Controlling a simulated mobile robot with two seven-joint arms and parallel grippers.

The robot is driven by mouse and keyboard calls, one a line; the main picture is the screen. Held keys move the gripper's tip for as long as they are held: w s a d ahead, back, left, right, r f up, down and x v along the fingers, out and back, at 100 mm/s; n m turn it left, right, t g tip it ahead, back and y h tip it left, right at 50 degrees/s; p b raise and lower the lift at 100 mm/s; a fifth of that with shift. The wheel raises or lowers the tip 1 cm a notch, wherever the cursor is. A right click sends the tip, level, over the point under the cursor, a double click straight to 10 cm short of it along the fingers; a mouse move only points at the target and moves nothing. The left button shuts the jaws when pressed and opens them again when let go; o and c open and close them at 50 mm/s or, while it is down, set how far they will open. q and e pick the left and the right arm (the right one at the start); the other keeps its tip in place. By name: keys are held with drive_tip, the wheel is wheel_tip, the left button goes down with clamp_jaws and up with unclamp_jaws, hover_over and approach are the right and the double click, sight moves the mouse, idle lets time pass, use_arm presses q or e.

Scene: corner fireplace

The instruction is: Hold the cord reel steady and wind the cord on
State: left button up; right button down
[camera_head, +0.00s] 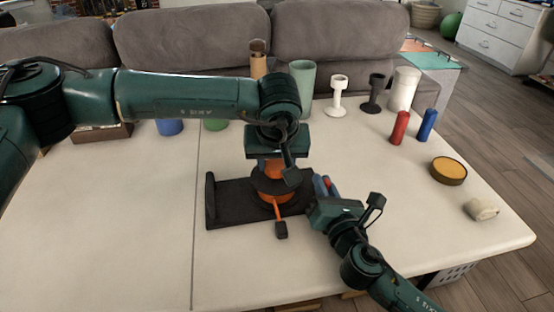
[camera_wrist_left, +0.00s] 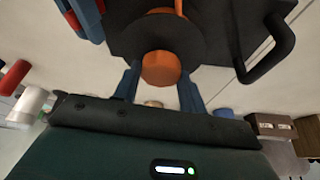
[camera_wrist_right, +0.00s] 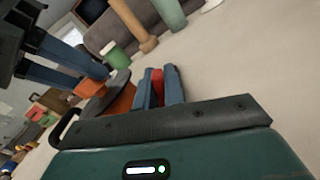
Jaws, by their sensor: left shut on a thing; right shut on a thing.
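The cord reel stands upright on a black base (camera_head: 228,202) in the middle of the table. It has an orange core (camera_head: 273,190) and a dark disc (camera_head: 262,180). My left gripper (camera_head: 272,166) comes from above and is shut on the reel's orange top (camera_wrist_left: 160,68), a finger on each side. A short orange cord end with a dark plug (camera_head: 281,229) lies at the base's front edge. My right gripper (camera_head: 326,186) is shut on a small red piece (camera_wrist_right: 157,84) just right of the reel. Whether that piece joins the reel is hidden.
Cups and holders, including a green cup (camera_head: 303,85) and a white cylinder (camera_head: 403,88), line the back. Red (camera_head: 399,127) and blue (camera_head: 427,125) cylinders, a round tin (camera_head: 449,170) and a pale lump (camera_head: 481,209) stand right. The front left tabletop is clear.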

use_arm(q)
drive_tip(key=shift+a+m+h, duration=0.1)
drive_tip(key=shift+m+h, duration=0.4)
drive_tip(key=shift+m, duration=1)
drive_tip(key=o, duration=1)
drive_tip(key=shift+c, duration=0.2)
drive_tip(key=v, duration=1.2)
drive_tip(key=shift+a, duration=0.15)
use_arm(e)
drive_tip(key=c, duration=1.4)
unclamp_jaws()
